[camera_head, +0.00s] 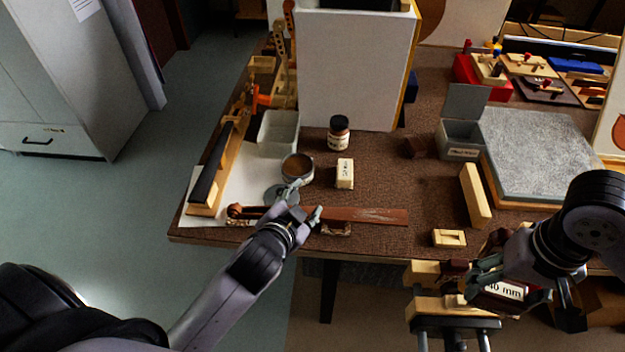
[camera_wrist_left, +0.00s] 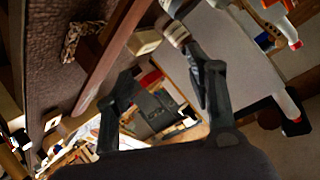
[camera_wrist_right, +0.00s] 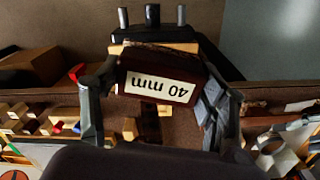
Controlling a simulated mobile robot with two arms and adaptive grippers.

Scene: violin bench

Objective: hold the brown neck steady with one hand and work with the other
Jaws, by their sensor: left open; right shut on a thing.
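The brown neck (camera_head: 365,215) lies along the front edge of the bench, its scroll (camera_head: 237,211) at the left, on small supports (camera_head: 335,229). My left gripper (camera_head: 303,205) is open over the middle of the neck. In the left wrist view the neck (camera_wrist_left: 112,55) runs diagonally past one finger of the open left gripper (camera_wrist_left: 165,90); I cannot tell whether it lies between the fingers. My right gripper (camera_wrist_right: 155,110) is shut on a dark red-brown block (camera_wrist_right: 140,62) labelled "40 mm". In the head view this block (camera_head: 505,290) is beside a wooden-jawed vise (camera_head: 453,307) at the front edge.
Behind the neck stand a round tin (camera_head: 297,168), a cream block (camera_head: 345,173) and a dark-capped jar (camera_head: 339,134). A long black-topped piece (camera_head: 212,170) lies at the left. A grey slab (camera_head: 537,150) lies at the right.

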